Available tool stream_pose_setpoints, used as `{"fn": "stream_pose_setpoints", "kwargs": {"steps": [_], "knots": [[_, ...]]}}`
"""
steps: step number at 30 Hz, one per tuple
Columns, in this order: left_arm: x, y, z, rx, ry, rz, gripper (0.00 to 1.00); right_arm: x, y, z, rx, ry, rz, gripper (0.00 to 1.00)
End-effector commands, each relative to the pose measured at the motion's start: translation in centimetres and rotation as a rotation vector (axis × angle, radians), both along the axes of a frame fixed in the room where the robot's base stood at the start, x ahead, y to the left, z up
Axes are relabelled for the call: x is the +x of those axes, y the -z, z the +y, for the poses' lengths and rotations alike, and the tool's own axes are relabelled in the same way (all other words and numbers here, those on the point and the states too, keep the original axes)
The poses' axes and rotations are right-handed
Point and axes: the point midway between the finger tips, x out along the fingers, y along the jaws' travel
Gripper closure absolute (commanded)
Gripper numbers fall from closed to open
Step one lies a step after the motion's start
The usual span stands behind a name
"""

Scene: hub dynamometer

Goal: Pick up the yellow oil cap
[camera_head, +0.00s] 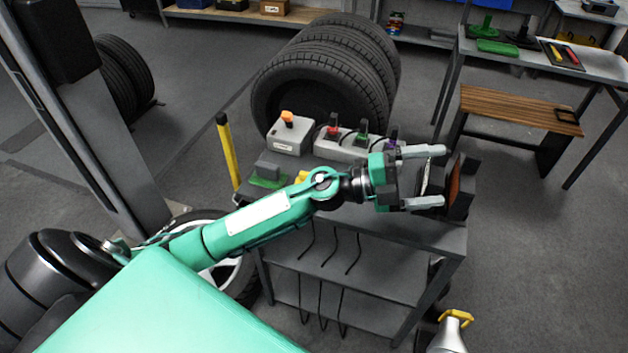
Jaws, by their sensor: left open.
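A small yellow piece (301,177) shows on the cart top, mostly hidden behind my left arm; I cannot tell for sure whether it is the oil cap. Another yellow part (457,317) sits on top of a silver object at the bottom right, beside the cart. My left gripper (424,177) is open and empty, its two fingers pointing right over the right end of the cart. It is to the right of the small yellow piece. My right gripper is not in view.
The grey cart (400,230) holds a box with an orange knob (287,119), a row of coloured switches (345,145) and a dark block with an orange face (456,187). Large tyres (325,80) stand behind. A yellow post (228,155) rises at the cart's left.

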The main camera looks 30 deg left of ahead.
Motion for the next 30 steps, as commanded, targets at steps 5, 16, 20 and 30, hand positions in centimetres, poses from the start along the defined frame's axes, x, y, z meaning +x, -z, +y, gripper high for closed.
{"fn": "stream_pose_setpoints", "kwargs": {"steps": [5,16,20,30], "knots": [[0.0,3.2,-0.1,0.374,0.215,-0.089,0.04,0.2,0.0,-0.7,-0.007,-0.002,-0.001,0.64],[3.3,9.9,13.3,1.243,0.409,0.077,0.04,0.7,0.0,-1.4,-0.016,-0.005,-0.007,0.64],[4.4,9.6,20.4,1.504,0.387,0.228,0.04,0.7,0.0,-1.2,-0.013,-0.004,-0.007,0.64],[4.5,7.8,29.2,1.772,0.317,0.468,0.04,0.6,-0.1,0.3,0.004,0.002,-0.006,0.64]]}}
